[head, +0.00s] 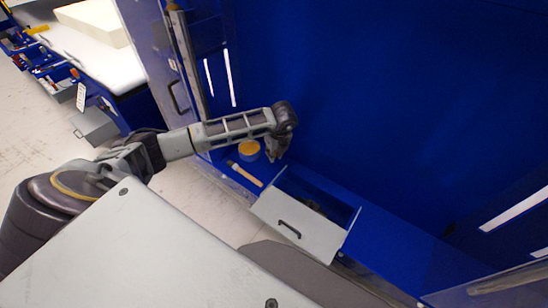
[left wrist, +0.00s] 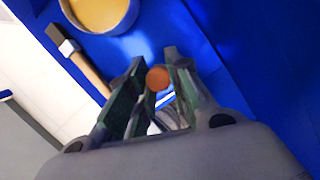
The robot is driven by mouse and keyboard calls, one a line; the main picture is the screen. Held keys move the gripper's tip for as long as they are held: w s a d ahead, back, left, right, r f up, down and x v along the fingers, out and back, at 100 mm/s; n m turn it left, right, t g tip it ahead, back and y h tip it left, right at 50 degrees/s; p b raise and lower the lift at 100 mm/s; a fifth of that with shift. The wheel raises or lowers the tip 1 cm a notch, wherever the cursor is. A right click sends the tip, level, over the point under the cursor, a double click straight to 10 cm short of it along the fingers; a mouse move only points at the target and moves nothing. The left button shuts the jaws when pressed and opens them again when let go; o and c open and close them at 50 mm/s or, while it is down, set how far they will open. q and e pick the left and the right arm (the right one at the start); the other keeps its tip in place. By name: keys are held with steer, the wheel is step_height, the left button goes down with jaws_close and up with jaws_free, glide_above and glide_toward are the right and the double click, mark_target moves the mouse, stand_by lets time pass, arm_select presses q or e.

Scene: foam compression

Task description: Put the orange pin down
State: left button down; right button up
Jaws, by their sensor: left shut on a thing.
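The orange pin (left wrist: 157,78) shows end-on as a small round orange-brown disc between the fingertips in the left wrist view. My left gripper (left wrist: 154,88) is shut on it, with one finger on each side. In the head view my left gripper (head: 275,150) points down over the blue cabinet ledge, beside a round tub. The pin cannot be made out there. How far the pin is above the blue surface is hard to tell. My right gripper is in neither view.
The tub with yellow contents (head: 249,147) and a wooden-handled brush (head: 245,174) lie left of the gripper on the ledge. An open grey-fronted drawer (head: 297,229) is just right. The blue ledge (head: 400,240) beyond it is clear. A white-topped bench (head: 95,55) stands far left.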

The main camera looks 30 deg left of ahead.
arm_select(q)
steer(key=shift+d+x, duration=0.25)
steer(key=shift+x, duration=0.95)
steer(key=shift+s+f, duration=0.1)
steer(key=shift+f, duration=0.2)
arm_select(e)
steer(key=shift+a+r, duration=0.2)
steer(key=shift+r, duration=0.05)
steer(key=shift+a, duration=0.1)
arm_select(q)
steer(key=shift+f, duration=0.15)
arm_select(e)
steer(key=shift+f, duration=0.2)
arm_select(q)
steer(key=c, duration=1.3)
jaws_free()
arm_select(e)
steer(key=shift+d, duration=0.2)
arm_select(q)
steer(key=shift+r, duration=0.25)
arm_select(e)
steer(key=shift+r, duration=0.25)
